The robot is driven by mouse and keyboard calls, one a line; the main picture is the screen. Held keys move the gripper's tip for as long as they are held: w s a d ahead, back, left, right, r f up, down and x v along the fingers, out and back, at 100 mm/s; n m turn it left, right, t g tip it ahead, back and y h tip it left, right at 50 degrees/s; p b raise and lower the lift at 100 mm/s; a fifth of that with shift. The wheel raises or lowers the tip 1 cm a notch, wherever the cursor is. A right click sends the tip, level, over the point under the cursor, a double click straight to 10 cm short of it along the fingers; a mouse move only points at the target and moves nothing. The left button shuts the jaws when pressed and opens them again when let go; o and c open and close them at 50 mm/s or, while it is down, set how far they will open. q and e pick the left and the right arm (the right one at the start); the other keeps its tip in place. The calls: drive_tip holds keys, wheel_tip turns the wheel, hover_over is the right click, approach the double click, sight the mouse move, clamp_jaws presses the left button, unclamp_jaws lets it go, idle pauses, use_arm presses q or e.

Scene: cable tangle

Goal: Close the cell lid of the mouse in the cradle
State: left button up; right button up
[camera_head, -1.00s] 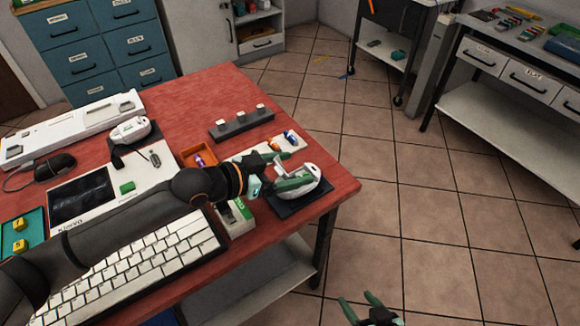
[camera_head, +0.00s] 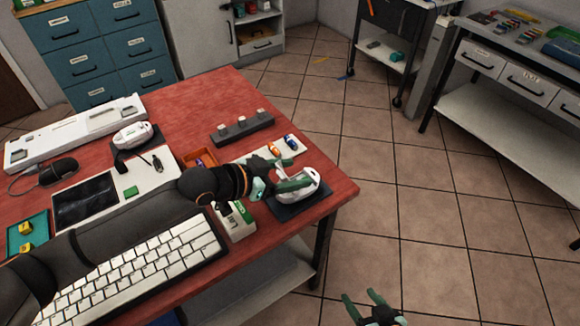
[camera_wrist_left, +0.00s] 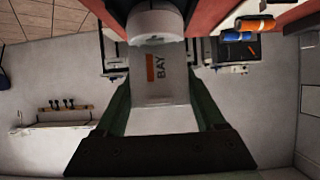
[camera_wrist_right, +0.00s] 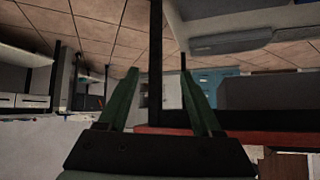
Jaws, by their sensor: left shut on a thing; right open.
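The white mouse (camera_head: 310,183) sits in its dark cradle (camera_head: 290,212) at the right corner of the red table. Its pale cell lid (camera_head: 283,170) stands raised beside my left gripper (camera_head: 296,184). My left gripper is shut on the lid; the fingers partly hide it and the mouse. In the left wrist view, a pale plate marked BAY (camera_wrist_left: 165,75) lies between the fingers, below a white rounded part (camera_wrist_left: 156,22). My right gripper (camera_head: 363,298) is open and empty over the floor, off the table.
An orange cell (camera_head: 274,149) and a blue cell (camera_head: 291,141) lie on a pale tray behind the cradle. A dark block with pegs (camera_head: 242,128) stands farther back. A keyboard (camera_head: 150,262) lies under my left arm. Another white mouse (camera_head: 132,134) sits at the left.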

use_arm(q)
drive_tip(key=p, duration=0.1)
drive_tip(key=y+p, duration=0.1)
drive_tip(key=shift+w+d+r+g+p, duration=0.1)
drive_tip(key=shift+d+r+g+p, duration=0.2)
drive_tip(key=shift+r+p, duration=0.1)
drive_tip(key=g+y+p, duration=0.1)
drive_tip(key=p, duration=0.1)
drive_tip(key=y+p, duration=0.1)
drive_tip(key=p, duration=0.2)
drive_tip(key=shift+w+d+f+g, duration=0.3)
drive_tip(key=shift+d+f+g, duration=0.05)
drive_tip(key=shift+g, duration=0.05)
drive_tip(key=shift+w+d+f+g+y+p, duration=0.15)
drive_tip(key=shift+f+g+y+p, duration=0.25)
drive_tip(key=shift+y+p, duration=0.35)
drive_tip(key=shift+f+y, duration=0.2)
drive_tip(key=shift+y, duration=0.05)
use_arm(e)
wheel_tip(320, 180, up, 9)
drive_tip(key=s+d, duration=0.1)
drive_tip(key=shift+s+d, duration=0.25)
drive_tip(key=shift+s, duration=0.05)
use_arm(q)
drive_tip(key=shift+f, duration=0.1)
